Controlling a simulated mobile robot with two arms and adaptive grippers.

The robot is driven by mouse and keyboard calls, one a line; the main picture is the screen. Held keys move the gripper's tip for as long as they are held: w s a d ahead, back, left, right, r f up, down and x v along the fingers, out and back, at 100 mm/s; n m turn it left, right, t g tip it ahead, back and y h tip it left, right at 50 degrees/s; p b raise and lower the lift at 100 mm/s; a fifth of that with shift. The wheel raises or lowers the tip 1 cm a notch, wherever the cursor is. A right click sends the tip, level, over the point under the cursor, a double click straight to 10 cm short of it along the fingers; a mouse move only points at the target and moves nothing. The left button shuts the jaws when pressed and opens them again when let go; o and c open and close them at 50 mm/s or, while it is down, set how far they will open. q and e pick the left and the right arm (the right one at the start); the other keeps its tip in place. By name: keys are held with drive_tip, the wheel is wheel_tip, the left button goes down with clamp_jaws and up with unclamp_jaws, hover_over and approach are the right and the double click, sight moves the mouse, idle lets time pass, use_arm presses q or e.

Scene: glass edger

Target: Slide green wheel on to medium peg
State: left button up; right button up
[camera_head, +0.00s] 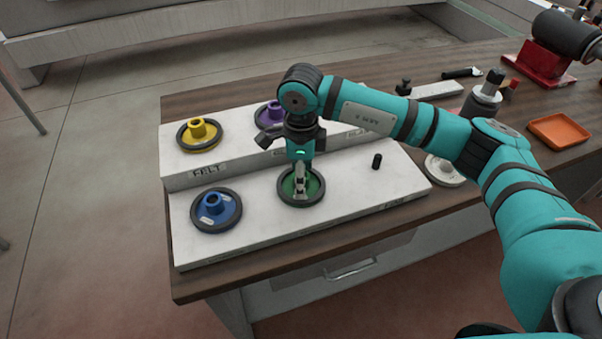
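The green wheel (314,194), with a dark rim, lies flat or nearly flat at the middle of the front white board (270,228). My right gripper (300,188) points straight down over its centre, with its fingers at the hub. The fingers hide the hub, so I cannot tell whether they are closed on it. A bare short black peg (377,161) stands upright on the same board, to the right of the wheel. No label shows whether it is the medium one. My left gripper is not in view.
A blue wheel (230,213) sits at the front board's left end. A yellow wheel (200,146) and a partly hidden purple wheel (270,114) sit on the raised back board (178,174). An orange tray (558,131) and a red-based machine (540,62) stand at right.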

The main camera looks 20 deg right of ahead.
wheel_tip(320, 180, up, 12)
idle(0.5)
idle(0.4)
